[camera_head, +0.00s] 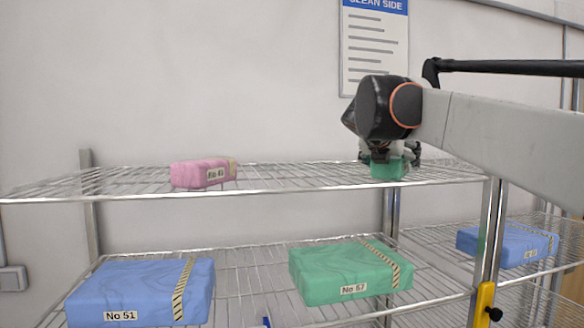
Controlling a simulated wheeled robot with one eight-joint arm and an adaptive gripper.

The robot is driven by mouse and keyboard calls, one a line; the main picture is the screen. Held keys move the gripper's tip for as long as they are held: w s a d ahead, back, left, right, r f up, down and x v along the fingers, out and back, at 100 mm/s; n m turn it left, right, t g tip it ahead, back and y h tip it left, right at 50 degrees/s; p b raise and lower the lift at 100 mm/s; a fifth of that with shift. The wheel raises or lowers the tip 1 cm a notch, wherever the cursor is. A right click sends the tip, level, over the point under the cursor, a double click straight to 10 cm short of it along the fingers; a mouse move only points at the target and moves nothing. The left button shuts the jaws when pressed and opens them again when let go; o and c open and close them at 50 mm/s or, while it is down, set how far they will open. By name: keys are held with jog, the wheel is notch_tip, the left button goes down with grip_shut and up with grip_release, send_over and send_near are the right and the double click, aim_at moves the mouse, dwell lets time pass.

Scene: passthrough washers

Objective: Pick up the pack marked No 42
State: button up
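A small green pack (387,170) sits on the top wire shelf at right. No label shows on it, so I cannot tell whether it is No 42. My gripper (389,157) points down over this pack, with a dark finger at its left and right sides. My gripper body hides the pack's top, and I cannot tell whether the fingers press on it. No label reading No 42 shows in view.
A pink pack (203,173), label too small to read surely, sits on the top shelf (290,187). Below are the blue No 51 pack (140,287) and the green No 57 or 67 pack (345,270). Another blue pack (508,242) is at right, beyond a post (490,235).

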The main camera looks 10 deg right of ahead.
jog(key=c, duration=1.3)
